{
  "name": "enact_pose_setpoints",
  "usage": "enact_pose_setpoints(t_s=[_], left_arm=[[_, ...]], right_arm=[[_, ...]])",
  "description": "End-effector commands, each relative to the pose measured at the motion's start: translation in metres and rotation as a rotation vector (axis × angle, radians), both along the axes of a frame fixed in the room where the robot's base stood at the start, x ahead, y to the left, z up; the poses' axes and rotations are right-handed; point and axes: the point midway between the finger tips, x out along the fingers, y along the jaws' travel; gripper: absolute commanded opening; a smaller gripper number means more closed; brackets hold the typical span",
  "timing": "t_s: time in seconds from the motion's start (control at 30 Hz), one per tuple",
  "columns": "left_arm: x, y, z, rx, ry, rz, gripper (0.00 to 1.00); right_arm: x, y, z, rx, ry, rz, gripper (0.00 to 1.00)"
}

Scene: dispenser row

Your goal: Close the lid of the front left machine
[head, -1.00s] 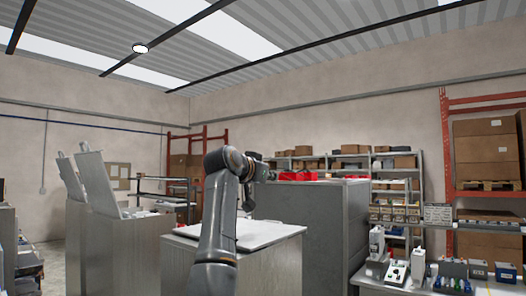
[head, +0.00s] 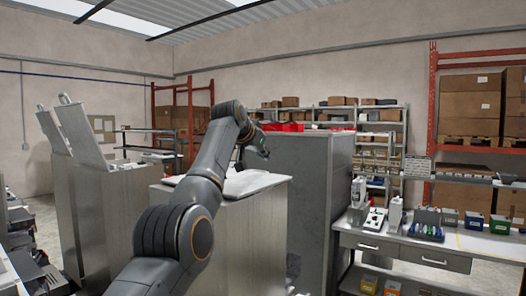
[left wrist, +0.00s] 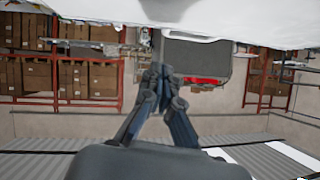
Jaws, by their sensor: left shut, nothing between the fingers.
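The nearest machine is a grey metal cabinet (head: 250,228) at the centre of the head view. Its pale lid (head: 262,181) lies down, roughly flat across the top; I cannot tell if it is fully seated. My left gripper (head: 262,152) is just above the lid's far part, shut and empty. Its fingertips show in the left wrist view (left wrist: 158,72), apparently apart from the pale surface (left wrist: 230,18) along the picture's top. My arm hides the left part of the lid. My right gripper is out of view.
Two machines at the left have raised lids (head: 84,133). A tall grey cabinet (head: 309,200) stands right behind the nearest machine. A workbench (head: 480,240) with bins is at the right. Shelves and red racks line the back wall.

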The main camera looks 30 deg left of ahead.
Motion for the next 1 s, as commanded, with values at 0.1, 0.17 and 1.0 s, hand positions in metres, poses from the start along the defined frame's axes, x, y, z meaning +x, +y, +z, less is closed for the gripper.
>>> enact_pose_setpoints(t_s=[0.1, 0.17, 1.0], left_arm=[[0.0, 0.0, -0.001, 0.001, 0.008, 0.0, 0.0], [0.001, 0.0, -0.002, 0.002, 0.01, 0.0, 0.0], [-0.013, 0.0, 0.007, 0.003, 0.009, 0.002, 0.0]], right_arm=[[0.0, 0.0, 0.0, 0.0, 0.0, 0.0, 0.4], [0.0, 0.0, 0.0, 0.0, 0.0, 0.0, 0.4], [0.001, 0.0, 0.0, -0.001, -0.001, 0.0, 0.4]])
